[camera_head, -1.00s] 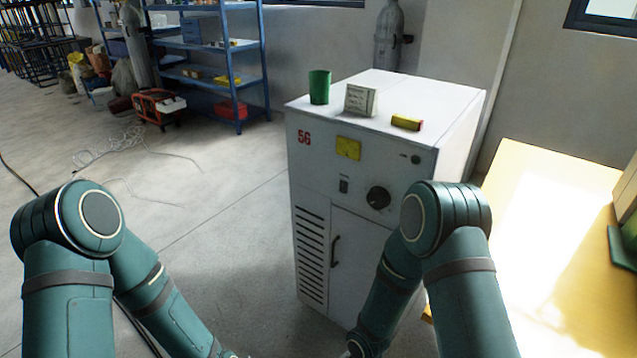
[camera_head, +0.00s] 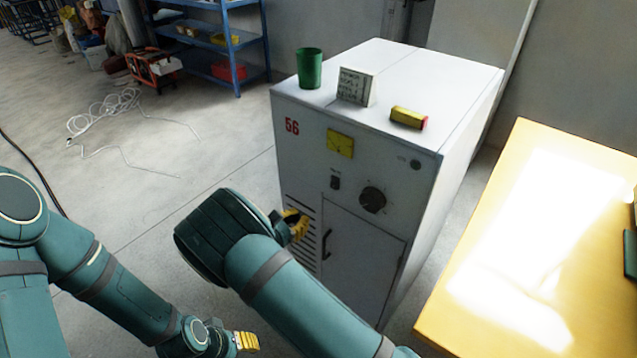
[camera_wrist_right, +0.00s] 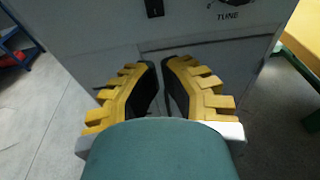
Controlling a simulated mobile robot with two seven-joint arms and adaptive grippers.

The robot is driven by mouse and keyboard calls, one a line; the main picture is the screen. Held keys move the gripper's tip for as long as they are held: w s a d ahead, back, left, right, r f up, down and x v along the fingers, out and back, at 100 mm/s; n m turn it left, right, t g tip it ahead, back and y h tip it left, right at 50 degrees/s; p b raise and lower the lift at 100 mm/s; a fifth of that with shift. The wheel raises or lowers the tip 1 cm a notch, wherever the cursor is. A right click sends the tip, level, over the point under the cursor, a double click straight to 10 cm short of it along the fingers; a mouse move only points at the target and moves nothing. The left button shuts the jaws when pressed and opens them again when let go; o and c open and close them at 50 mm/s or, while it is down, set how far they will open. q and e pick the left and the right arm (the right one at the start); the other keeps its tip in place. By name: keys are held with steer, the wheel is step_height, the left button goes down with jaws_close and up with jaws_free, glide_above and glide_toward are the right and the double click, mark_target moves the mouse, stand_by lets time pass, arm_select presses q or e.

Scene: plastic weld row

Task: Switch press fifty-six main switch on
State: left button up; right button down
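The press cabinet (camera_head: 300,160) is white and carries a red 56 at its upper left. Its small black switch (camera_head: 335,183) sits below a yellow plate and left of a round dial. The switch also shows at the top edge of the right wrist view (camera_wrist_right: 154,8); its on or off position is too small to tell. My right gripper (camera_head: 301,228) is in front of the slotted vents, below and left of the switch. Its yellow fingers (camera_wrist_right: 160,64) come together at the tips with nothing held. My left gripper (camera_head: 246,341) is low in front of the cabinet, seen edge-on.
On the cabinet top stand a green cup (camera_head: 310,68), a small sign (camera_head: 356,86) and a yellow-red block (camera_head: 409,117). A yellow table (camera_head: 470,240) is close on the right. Cable (camera_head: 100,115) lies on the floor at left.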

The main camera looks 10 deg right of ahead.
steer(key=shift+w+a+r, duration=0.3)
steer(key=shift+a+r, duration=0.05)
steer(key=shift+r, duration=0.1)
steer(key=b, duration=0.1)
glide_toward(334, 183)
steer(key=w+d+f, duration=0.4)
steer(key=w+d, duration=0.1)
steer(key=shift+w+d, duration=0.2)
steer(key=shift+d, duration=0.15)
